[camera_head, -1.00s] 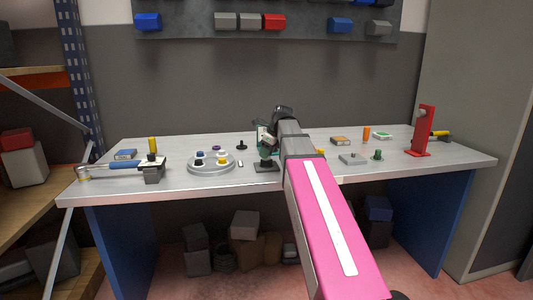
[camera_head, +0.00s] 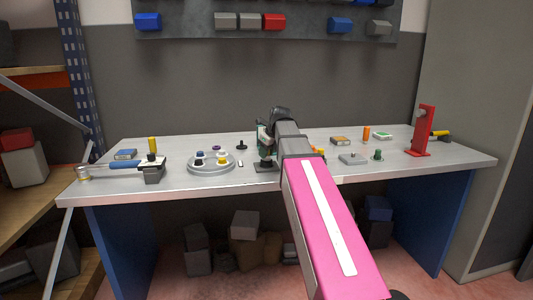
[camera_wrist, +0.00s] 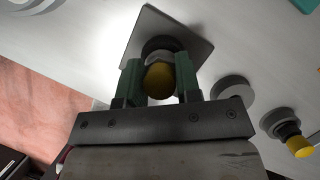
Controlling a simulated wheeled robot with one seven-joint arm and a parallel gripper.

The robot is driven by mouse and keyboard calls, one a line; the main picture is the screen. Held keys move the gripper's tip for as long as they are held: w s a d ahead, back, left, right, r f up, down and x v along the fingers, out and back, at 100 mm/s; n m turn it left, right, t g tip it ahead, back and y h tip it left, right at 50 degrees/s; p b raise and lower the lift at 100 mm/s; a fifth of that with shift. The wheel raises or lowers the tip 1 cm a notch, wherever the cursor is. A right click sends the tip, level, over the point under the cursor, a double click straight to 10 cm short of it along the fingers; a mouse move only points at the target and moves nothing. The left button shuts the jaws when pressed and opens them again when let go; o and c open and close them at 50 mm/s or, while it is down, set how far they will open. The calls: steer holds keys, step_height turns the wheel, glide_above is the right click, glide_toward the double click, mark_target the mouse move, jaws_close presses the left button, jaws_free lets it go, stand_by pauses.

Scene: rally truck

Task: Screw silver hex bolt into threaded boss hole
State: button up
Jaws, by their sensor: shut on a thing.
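In the wrist view my gripper (camera_wrist: 157,84) has its two green fingers shut on the silver hex bolt (camera_wrist: 159,57), which shows a silver-grey part and a rounded yellow end (camera_wrist: 160,82) facing the camera. The bolt is lined up with the dark round boss (camera_wrist: 157,43) on a grey square plate (camera_wrist: 186,38). The boss hole is hidden behind the bolt, so I cannot tell how deep the bolt sits. In the head view my gripper (camera_head: 265,145) points down over the dark plate (camera_head: 264,168) near the bench's front edge, partly covered by my arm.
A round grey tray (camera_head: 211,168) with small pieces stands left of the plate. A clamp-like block (camera_head: 153,172) and blue-handled tool (camera_head: 126,166) lie farther left. A yellow-topped piece (camera_wrist: 300,146) stands nearby.

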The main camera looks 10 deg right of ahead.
steer(key=shift+m+t+h, duration=0.3)
steer(key=shift+m, duration=0.6)
steer(key=shift+m+h, duration=0.3)
steer(key=shift+m, duration=0.6)
steer(key=shift+m+h, duration=0.3)
steer(key=shift+m, duration=0.5)
steer(key=o, duration=0.6)
steer(key=shift+c, duration=0.2)
